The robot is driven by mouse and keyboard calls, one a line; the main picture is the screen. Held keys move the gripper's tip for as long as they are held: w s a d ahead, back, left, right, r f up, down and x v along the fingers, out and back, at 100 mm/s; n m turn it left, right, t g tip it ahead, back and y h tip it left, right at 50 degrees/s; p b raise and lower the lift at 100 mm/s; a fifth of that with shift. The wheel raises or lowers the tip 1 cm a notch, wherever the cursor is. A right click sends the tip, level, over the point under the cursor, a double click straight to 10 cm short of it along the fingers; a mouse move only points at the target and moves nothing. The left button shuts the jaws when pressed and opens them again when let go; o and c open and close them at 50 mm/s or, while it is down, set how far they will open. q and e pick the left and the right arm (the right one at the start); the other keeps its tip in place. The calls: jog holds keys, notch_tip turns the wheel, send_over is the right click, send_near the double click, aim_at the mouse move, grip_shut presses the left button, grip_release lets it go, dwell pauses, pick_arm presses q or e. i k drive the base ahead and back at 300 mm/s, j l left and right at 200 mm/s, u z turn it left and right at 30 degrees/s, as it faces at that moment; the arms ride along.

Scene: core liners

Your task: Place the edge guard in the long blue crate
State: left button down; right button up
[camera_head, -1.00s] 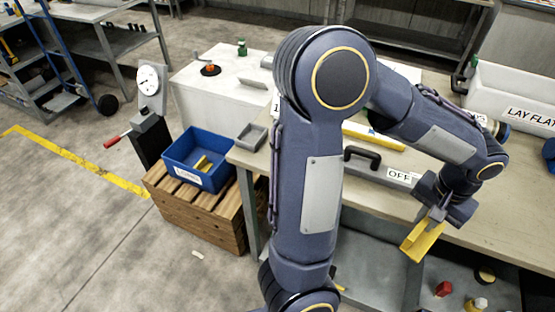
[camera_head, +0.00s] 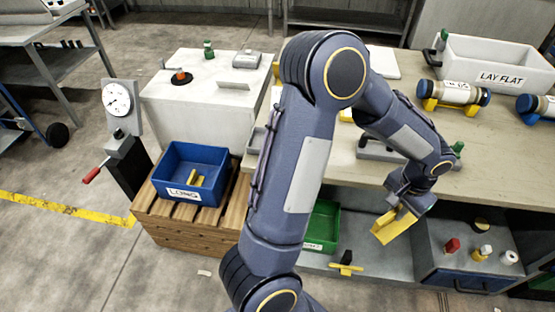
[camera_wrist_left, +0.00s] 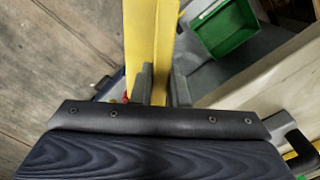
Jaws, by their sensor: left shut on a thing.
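The edge guard (camera_head: 388,229), a yellow angled strip, is in my left gripper (camera_head: 402,212), out past the front edge of the workbench. In the left wrist view the edge guard (camera_wrist_left: 150,45) runs up from between the two grey fingers (camera_wrist_left: 158,85), which are shut on it. The long blue crate (camera_head: 186,192) stands to the left on a wooden pallet box, with a white "LONG" label on its front. Yellow pieces (camera_head: 197,181) lie inside it. The gripper and guard are well to the right of the crate. My right gripper is not in view.
A green crate (camera_head: 322,226) sits on the shelf below the workbench (camera_head: 480,160); it also shows in the left wrist view (camera_wrist_left: 228,30). A dial gauge stand (camera_head: 118,105) stands left of the blue crate. A white "LAY FLAT" tray (camera_head: 497,66) is at back right.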

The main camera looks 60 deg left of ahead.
aim_at(209, 184)
jog(key=k+j, duration=0.25)
jog(key=k+j+u, duration=0.1)
jog(key=j, duration=0.35)
jog(key=k+j, duration=0.55)
jog(key=j, duration=0.6)
jog(key=i+j+u, duration=0.1)
jog(key=j, duration=0.3)
jog(key=i+j, duration=0.1)
jog(key=j, duration=0.35)
jog(key=u, duration=0.05)
